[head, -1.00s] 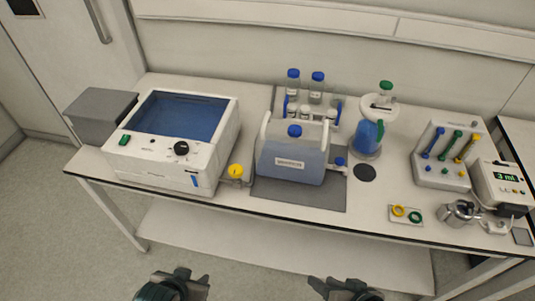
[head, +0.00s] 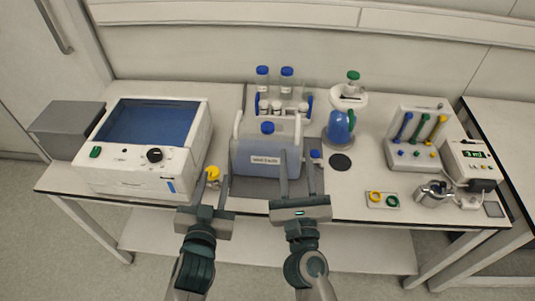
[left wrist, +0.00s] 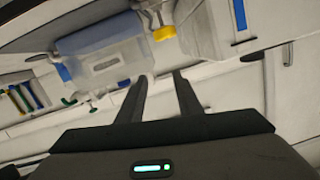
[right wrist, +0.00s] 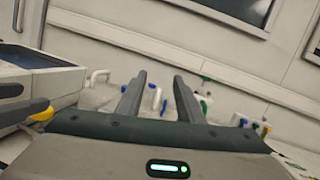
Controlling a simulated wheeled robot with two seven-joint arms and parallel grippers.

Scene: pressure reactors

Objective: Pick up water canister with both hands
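The water canister (head: 262,160) is a translucent blue-grey box with a blue cap, a white label and white side handles. It stands upright on a grey mat (head: 250,208) on the bench, and shows upside down in the left wrist view (left wrist: 95,55). My left gripper (head: 212,188) is open and empty, in front of the canister's left side near a yellow knob. My right gripper (head: 294,168) is open and empty, its fingers overlapping the canister's right front in the head view. I cannot tell whether it touches.
A blue flask (head: 340,127) is at right. Further right are a tube rack (head: 418,137) and a meter (head: 468,160).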

